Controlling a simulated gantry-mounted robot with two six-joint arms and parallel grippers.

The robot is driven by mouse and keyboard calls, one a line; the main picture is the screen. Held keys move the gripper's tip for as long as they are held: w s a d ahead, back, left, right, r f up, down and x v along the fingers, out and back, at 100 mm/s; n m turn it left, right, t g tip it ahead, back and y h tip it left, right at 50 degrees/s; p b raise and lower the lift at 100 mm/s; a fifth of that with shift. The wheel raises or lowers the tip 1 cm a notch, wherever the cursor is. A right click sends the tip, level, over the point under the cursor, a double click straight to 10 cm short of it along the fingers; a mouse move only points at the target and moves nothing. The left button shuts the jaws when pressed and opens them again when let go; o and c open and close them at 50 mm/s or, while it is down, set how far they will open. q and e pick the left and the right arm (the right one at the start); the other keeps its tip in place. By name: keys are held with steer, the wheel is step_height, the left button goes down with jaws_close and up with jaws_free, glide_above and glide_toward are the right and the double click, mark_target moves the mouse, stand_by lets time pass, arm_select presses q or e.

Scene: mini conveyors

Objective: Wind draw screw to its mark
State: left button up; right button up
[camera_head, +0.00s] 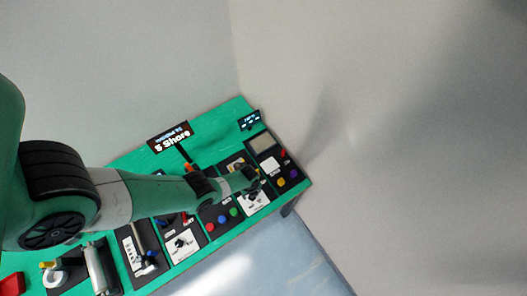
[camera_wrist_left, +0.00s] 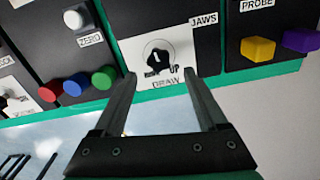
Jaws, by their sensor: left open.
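The draw screw is a round black knob (camera_wrist_left: 158,59) on a white plate marked DRAW, on the panel marked JAWS. A white pointer and the word UP show at the knob; I cannot make out the mark clearly. My left gripper (camera_wrist_left: 160,78) is open and empty, its two fingers on either side of the knob in the picture, apart from it as far as I can see. In the head view my left arm reaches over the green bench and the gripper (camera_head: 254,184) hides most of the knob. My right gripper is not in view.
Red, blue and green buttons (camera_wrist_left: 77,84) sit left of the DRAW plate, with a white ZERO knob (camera_wrist_left: 76,19) above. A yellow block (camera_wrist_left: 258,49) and a purple block (camera_wrist_left: 300,40) lie right. The green bench (camera_head: 120,163) carries a sign (camera_head: 170,137) and several panels.

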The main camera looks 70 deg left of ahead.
arm_select(q)
step_height(320, 180, down, 5)
steer(key=b, duration=0.3)
steer(key=shift+s+a, duration=0.1)
steer(key=shift+a, duration=0.05)
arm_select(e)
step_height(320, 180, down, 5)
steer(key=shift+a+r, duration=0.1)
arm_select(q)
jaws_close()
